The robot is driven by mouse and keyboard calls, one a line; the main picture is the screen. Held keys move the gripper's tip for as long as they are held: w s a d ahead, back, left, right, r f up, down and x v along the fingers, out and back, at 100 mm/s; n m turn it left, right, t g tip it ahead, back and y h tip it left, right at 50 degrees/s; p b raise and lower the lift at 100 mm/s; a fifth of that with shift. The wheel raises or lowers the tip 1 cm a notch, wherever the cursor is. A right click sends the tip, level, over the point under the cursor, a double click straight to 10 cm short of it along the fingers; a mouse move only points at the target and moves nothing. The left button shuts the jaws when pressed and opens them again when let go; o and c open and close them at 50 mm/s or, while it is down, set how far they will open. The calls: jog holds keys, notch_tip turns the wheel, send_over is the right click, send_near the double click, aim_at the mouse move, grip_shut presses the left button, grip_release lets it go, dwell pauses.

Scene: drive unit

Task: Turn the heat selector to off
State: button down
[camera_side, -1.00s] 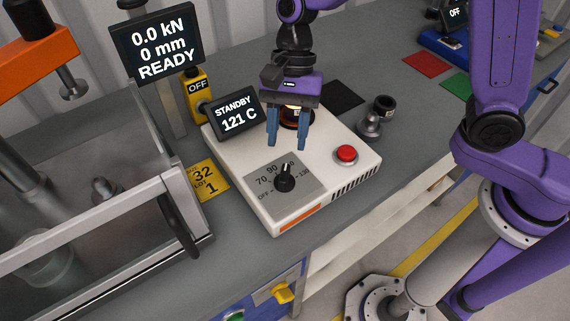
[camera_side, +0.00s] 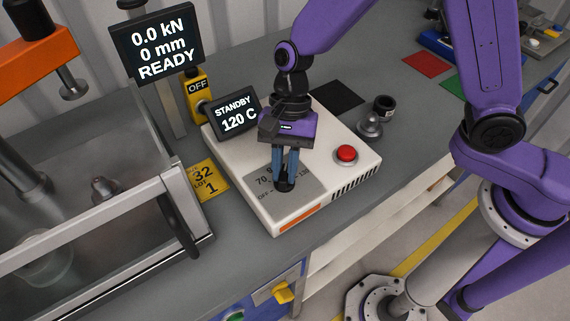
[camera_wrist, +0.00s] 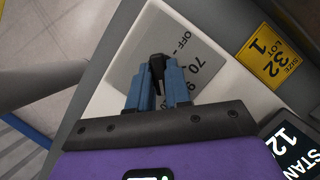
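The heat selector, a black knob, shows in the wrist view (camera_wrist: 157,72) between my fingertips; only its dark base (camera_side: 284,185) shows in the side view. It sits on a grey dial plate (camera_side: 306,182) on the white heater unit (camera_side: 350,177). OFF is printed at the plate's lower left, with 70 above it; my fingers hide part of the scale. My gripper (camera_side: 285,178) points down over the dial, its blue fingers drawn together with the knob between them. I cannot read the knob's pointer. The heater display (camera_side: 236,114) reads STANDBY 120 C.
A red button (camera_side: 347,153) stands on the unit to the right of the dial. A yellow size card (camera_side: 205,181) lies at the unit's left. A press with a metal frame (camera_side: 178,220) stands further left. A metal fitting (camera_side: 370,124) lies at the right.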

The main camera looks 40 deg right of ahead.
jog(key=shift+f, duration=0.1)
dwell(0.3)
jog(key=n, duration=0.2)
jog(key=n+h, duration=0.1)
jog(key=n, duration=0.1)
jog(key=shift+w+f+g+h, duration=0.1)
jog(key=shift+g+h, duration=0.2)
jog(key=shift+g, duration=0.1)
jog(key=n, duration=0.2)
jog(key=n+h, duration=0.1)
jog(key=n, duration=0.1)
jog(key=shift+a+n+h, duration=0.1)
jog(key=shift+n+h, duration=0.2)
jog(key=c, duration=1.1)
grip_release()
jog(key=shift+g, duration=0.3)
jog(key=shift+a, duration=0.1)
